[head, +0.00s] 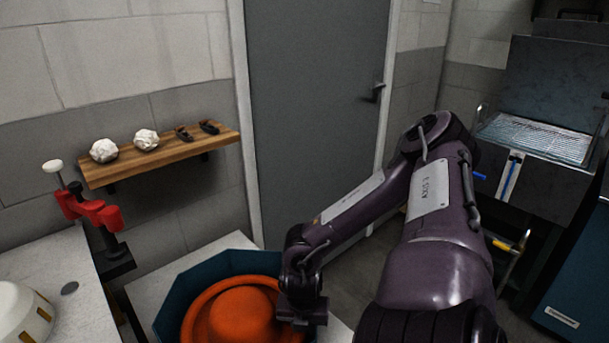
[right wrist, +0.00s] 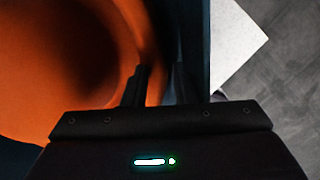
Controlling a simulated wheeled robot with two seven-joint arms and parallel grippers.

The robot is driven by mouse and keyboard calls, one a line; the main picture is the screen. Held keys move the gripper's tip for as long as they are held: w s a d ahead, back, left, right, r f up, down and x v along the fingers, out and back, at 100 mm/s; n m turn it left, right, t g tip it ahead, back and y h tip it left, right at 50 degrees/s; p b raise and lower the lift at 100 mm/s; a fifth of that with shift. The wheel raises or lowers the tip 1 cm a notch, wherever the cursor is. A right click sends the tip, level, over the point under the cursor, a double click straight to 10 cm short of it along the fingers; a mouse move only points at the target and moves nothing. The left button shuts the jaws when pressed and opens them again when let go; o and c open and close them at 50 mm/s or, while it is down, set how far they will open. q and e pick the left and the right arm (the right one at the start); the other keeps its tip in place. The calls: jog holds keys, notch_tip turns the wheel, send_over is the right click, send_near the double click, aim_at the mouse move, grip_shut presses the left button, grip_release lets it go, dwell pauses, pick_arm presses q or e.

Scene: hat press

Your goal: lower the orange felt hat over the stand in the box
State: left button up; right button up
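The orange felt hat (head: 238,318) sits crown up inside the blue box (head: 178,289), its brim within the box walls. The stand is not visible; the hat covers the middle of the box. My right gripper (head: 303,319) is at the right side of the brim, inside the right wall. In the right wrist view, its two dark fingers (right wrist: 158,86) are apart, with a strip of the orange brim (right wrist: 150,40) between them and a dark gap beside the right finger. The hat also fills the left of that view. My left gripper is not in view.
The box stands on a pale table (head: 150,286). A white worktop (head: 60,265) with a red-handled clamp tool (head: 92,210) is at left. A wooden shelf (head: 165,158) holds two white lumps and small dark items. A dark machine (head: 545,130) stands at right.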

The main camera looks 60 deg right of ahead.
jog(key=shift+a+r+p, duration=0.15)
jog(key=shift+r+p, duration=0.45)
jog(key=shift+a+r+p, duration=0.15)
jog(key=shift+r+p, duration=0.4)
jog(key=shift+p, duration=0.05)
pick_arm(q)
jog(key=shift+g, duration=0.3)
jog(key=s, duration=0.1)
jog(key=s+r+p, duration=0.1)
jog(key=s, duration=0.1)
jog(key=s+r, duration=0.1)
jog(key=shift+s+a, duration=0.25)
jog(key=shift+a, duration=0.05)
pick_arm(e)
jog(key=r, duration=0.5)
jog(key=shift+s+a+r, duration=0.15)
jog(key=shift+s, duration=0.15)
